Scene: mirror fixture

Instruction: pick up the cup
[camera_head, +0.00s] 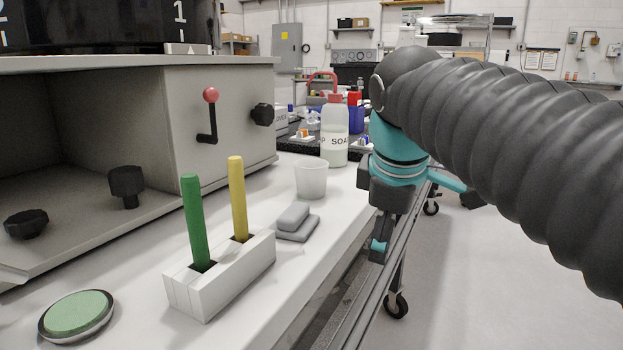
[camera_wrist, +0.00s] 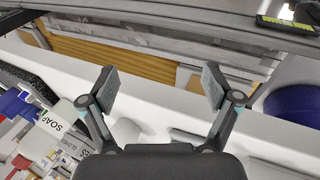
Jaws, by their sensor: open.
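The cup (camera_head: 311,180) is small, whitish and upright on the white counter, in front of the soap bottle. In the wrist view a pale rounded shape (camera_wrist: 125,131), probably the cup, shows low beside the left finger, partly hidden by my gripper. My gripper (camera_wrist: 158,87) is open, its two fingers wide apart with nothing between them. In the head view my gripper (camera_head: 424,222) hangs past the counter's right edge, to the right of the cup and apart from it.
A white soap bottle (camera_head: 334,137) stands just behind the cup. Grey stacked blocks (camera_head: 295,222) lie in front of it, near a white holder (camera_head: 222,277) with a green and a yellow rod. A grey cabinet (camera_head: 218,117) stands left. A rail runs along the counter's right edge.

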